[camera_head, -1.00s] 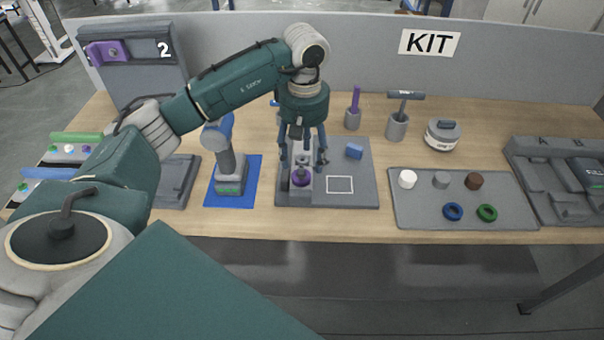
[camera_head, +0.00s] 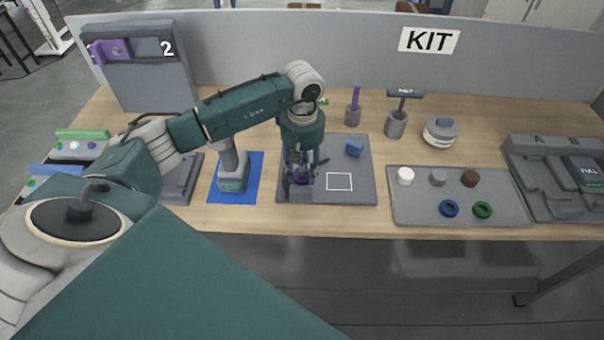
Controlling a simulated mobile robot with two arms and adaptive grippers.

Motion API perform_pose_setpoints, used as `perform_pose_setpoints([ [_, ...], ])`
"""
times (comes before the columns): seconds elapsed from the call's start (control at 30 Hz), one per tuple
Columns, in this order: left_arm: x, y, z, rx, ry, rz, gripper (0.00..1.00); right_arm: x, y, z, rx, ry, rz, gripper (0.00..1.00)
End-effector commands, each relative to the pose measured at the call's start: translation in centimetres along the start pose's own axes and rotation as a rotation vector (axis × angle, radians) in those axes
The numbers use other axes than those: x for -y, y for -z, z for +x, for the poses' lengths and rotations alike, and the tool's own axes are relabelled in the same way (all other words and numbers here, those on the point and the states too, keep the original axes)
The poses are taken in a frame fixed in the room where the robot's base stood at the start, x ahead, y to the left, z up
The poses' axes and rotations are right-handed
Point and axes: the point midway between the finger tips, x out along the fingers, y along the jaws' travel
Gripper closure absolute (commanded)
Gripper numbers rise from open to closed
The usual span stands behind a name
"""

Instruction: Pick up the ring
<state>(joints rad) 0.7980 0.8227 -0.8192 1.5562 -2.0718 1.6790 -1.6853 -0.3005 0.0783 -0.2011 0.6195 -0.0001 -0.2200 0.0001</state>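A purple ring-like piece (camera_head: 301,178) sits at the grey fixture on the left of a grey board (camera_head: 352,196). My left gripper (camera_head: 301,172) points straight down over it, fingers low on both sides of the purple piece. The fingers partly hide the piece, and I cannot tell whether they touch it or have closed. A blue ring (camera_head: 449,208) and a green ring (camera_head: 482,210) lie flat on a grey tray (camera_head: 412,214) to the right, apart from the gripper. My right gripper is not in view.
A blue block (camera_head: 354,149) lies on the board. A device on a blue mat (camera_head: 229,197) stands left of it. Cups with tools (camera_head: 396,124) and a round grey-and-white container (camera_head: 440,132) stand behind. A grey case (camera_head: 547,196) lies far right. The front table strip is clear.

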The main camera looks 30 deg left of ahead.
Motion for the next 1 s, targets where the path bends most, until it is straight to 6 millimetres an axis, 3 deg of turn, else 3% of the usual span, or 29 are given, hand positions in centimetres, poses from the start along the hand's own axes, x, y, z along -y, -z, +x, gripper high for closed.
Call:
perform_pose_setpoints([
  [0.03,0.0,0.0,0.0,0.0,0.0,0.0,0.8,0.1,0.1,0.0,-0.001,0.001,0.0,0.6],
  [0.1,0.0,0.0,0.0,0.001,0.0,0.0,0.94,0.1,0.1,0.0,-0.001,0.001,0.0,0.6],
  [0.57,-0.1,0.0,-1.1,0.0,-0.003,0.001,0.94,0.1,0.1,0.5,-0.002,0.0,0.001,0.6],
  [0.77,-0.1,0.1,-4.0,-0.004,-0.005,0.0,0.94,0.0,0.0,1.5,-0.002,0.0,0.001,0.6],
  [1.0,-0.2,0.1,-10.0,-0.005,-0.008,0.001,0.94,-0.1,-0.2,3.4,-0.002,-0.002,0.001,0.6],
])
